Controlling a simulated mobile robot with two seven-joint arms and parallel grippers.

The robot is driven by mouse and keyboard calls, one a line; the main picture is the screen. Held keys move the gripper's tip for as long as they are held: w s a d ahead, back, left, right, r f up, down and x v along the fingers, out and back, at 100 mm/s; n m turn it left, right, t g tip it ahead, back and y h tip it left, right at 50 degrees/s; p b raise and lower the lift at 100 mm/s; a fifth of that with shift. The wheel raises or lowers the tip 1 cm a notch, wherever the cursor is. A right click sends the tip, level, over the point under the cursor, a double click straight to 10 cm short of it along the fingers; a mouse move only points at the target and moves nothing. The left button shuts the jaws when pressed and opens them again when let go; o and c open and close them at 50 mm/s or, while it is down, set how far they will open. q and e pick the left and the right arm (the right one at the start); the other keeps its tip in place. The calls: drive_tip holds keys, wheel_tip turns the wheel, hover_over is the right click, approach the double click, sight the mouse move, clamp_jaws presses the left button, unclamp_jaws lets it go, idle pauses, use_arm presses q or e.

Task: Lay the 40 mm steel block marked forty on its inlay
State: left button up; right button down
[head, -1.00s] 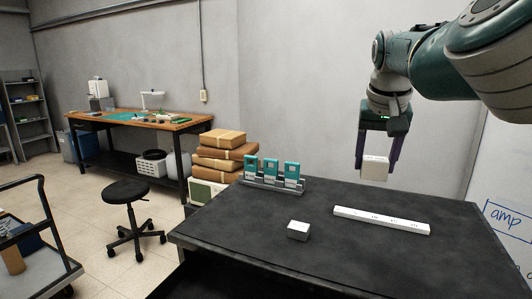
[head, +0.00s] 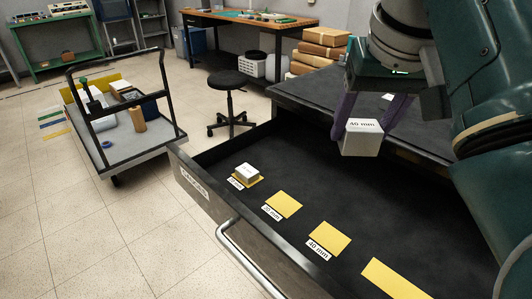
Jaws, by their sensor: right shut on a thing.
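My right gripper (head: 368,117) is shut on a pale steel block (head: 360,140), held above the open drawer. The block's top carries a label that seems to read 40 mm. Inside the drawer (head: 330,165), yellow inlays lie in a row along its front. The inlay labelled 40 mm (head: 331,238) is bare, and the held block is above and behind it, apart from it. A smaller block (head: 247,171) sits on the leftmost inlay. The inlay beside it (head: 284,204) is bare. My left gripper is not in view.
A longer yellow inlay (head: 392,281) lies at the drawer's near right, partly cut off. The drawer's front wall with its handle (head: 250,262) borders the inlays. The dark tabletop (head: 310,92) stands behind. A cart (head: 125,130) and stool (head: 231,82) are to the left.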

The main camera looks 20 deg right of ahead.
drive_tip(key=f+b, duration=0.1)
drive_tip(key=f, duration=0.4)
drive_tip(key=f+b, duration=0.1)
drive_tip(key=f, duration=0.4)
drive_tip(key=f+b, duration=0.1)
drive_tip(key=f, duration=0.4)
drive_tip(key=shift+s+a+f, duration=0.15)
drive_tip(key=shift+a, duration=0.25)
wheel_tip(320, 180, down, 4)
drive_tip(key=shift+b, duration=0.6)
drive_tip(key=shift+f, duration=0.35)
drive_tip(key=shift+c, duration=0.6)
unclamp_jaws()
drive_tip(key=shift+f, duration=0.15)
